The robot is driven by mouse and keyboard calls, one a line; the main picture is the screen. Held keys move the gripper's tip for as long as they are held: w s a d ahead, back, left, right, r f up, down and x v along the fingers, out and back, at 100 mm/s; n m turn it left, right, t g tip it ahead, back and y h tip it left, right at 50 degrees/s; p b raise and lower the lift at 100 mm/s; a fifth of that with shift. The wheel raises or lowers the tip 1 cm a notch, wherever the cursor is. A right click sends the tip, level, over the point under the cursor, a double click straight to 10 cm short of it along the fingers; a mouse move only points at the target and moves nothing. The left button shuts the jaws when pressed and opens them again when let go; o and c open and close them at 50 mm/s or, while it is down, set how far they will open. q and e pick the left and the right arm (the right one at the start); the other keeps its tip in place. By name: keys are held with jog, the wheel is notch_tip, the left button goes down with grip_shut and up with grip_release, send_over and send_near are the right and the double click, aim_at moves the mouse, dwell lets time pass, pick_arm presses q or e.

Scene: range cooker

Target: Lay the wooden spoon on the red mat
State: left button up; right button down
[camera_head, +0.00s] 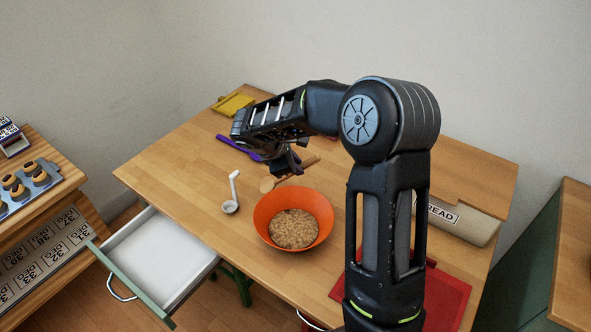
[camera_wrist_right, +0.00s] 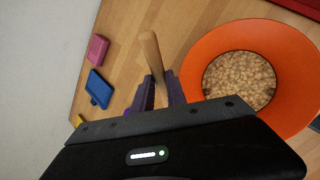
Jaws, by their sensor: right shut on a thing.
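The wooden spoon (camera_head: 268,184) is on or just above the table behind the orange bowl, its round end toward the front left and its handle toward the back right. My right gripper (camera_head: 284,164) is over its middle. In the right wrist view the spoon's wooden end (camera_wrist_right: 151,52) sticks out between the fingers of my right gripper (camera_wrist_right: 156,90), which are shut on it. I cannot tell whether the spoon touches the table. The red mat (camera_head: 452,292) lies at the table's front right, partly hidden by my right arm. My left gripper is not in view.
An orange bowl (camera_head: 262,215) of brown grains stands between spoon and mat. A white ladle (camera_head: 231,206) is left of it, and a purple utensil (camera_head: 232,145) lies behind. A drawer (camera_head: 160,254) stands open at front left.

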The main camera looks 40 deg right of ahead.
jog(key=shift+f, duration=1.05)
jog(key=shift+f, duration=0.15)
jog(key=c, duration=1.3)
grip_release()
jog(key=shift+c, duration=0.2)
jog(key=shift+r, duration=0.3)
jog(key=b+v, duration=0.1)
jog(key=v, duration=1)
jog(key=shift+a+r, duration=0.3)
jog(key=shift+o, duration=0.4)
